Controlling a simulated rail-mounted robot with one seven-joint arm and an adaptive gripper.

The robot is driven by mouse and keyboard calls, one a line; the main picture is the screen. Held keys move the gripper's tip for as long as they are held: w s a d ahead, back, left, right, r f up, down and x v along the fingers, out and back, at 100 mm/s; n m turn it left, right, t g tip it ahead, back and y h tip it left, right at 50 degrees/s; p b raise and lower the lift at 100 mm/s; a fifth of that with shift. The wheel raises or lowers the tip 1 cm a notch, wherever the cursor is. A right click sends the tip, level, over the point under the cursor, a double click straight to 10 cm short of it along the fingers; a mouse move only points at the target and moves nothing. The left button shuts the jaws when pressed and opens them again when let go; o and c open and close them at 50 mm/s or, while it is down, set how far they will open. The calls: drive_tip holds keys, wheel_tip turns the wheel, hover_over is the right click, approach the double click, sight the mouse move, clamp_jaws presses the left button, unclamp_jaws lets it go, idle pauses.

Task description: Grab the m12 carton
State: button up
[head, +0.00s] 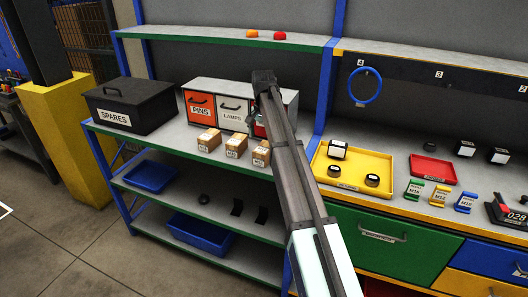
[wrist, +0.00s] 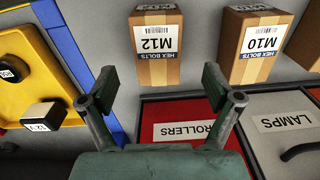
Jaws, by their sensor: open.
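The M12 carton (wrist: 157,45) is a small brown box with a white label reading M12 and HEX BOLTS, upside down in the wrist view. It stands at the top centre there, beyond my fingertips and roughly in line with the gap between them. In the head view it appears to be the rightmost carton (head: 261,155) of the row on the shelf, beside my arm. My gripper (wrist: 160,88) is open and empty, with its fingers apart and not touching the carton. In the head view my arm hides most of the gripper.
The M10 carton (wrist: 255,45) stands beside the M12 carton, with another carton (head: 208,140) farther along. Behind the row is a drawer cabinet (head: 292,97) with PINS and LAMPS fronts. A blue post (wrist: 108,85) and a yellow tray (head: 397,186) lie on the other side.

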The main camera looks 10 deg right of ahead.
sight(264, 147)
wheel_tip(264, 147, down, 3)
drive_tip(key=shift+f+p, duration=0.15)
drive_tip(key=shift+p, duration=0.15)
drive_tip(key=shift+d+f+p, duration=0.2)
drive_tip(key=shift+f+p, duration=0.8)
drive_tip(key=shift+f, duration=1.6)
drive_tip(key=c, duration=1.5)
drive_tip(key=shift+c, duration=0.8)
drive_tip(key=shift+r, duration=0.2)
